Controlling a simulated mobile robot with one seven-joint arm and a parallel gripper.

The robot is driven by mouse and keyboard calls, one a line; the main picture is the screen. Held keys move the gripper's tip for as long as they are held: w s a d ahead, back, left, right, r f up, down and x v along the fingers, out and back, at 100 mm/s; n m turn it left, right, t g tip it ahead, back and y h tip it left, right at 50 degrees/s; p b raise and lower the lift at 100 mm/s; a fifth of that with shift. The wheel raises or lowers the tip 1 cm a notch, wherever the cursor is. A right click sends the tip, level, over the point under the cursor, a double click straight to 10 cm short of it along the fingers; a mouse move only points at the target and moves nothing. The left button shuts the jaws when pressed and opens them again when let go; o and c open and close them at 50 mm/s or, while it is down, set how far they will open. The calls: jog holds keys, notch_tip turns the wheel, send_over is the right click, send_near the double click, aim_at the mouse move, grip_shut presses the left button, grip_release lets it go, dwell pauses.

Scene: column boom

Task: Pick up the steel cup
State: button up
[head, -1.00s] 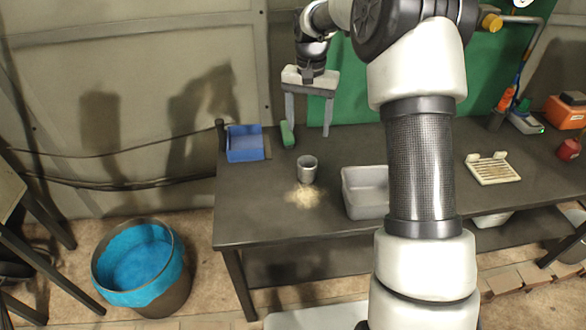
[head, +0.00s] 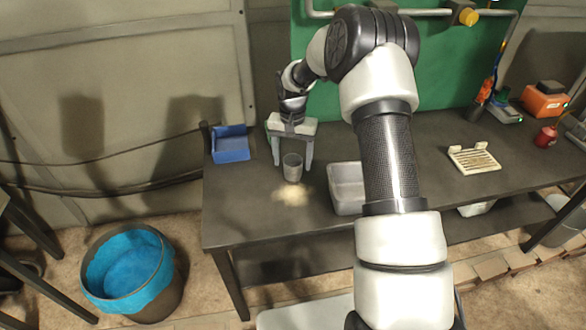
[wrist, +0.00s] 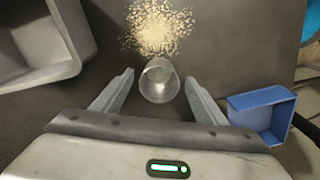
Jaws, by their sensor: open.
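The steel cup (head: 292,168) stands upright on the dark workbench (head: 240,215). It is a plain grey cylinder. My gripper (head: 292,166) is open just above and behind it, fingers pointing down on the left and right of the cup. In the wrist view the cup (wrist: 159,80) lies between and slightly beyond the open fingertips of my gripper (wrist: 157,82), with a gap on both sides. I cannot tell how far down the cup the fingertips reach.
A pale patch of shavings or grains (head: 291,195) lies in front of the cup. A grey tray (head: 346,190) is to the right, a blue bin (head: 231,145) to the left. A bucket with a blue liner (head: 133,270) stands on the floor.

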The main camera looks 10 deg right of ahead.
jog(key=shift+w+d+f, duration=0.1)
jog(key=shift+w+f, duration=0.05)
jog(key=shift+f, duration=1.65)
jog(key=c, duration=1.1)
jog(key=shift+c, duration=0.2)
notch_tip(320, 180, up, 9)
jog(key=s+r+n, duration=0.1)
jog(key=s+n, duration=0.3)
jog(key=s, duration=1.3)
jog(key=shift+r+n, duration=0.3)
jog(key=shift+n, duration=0.1)
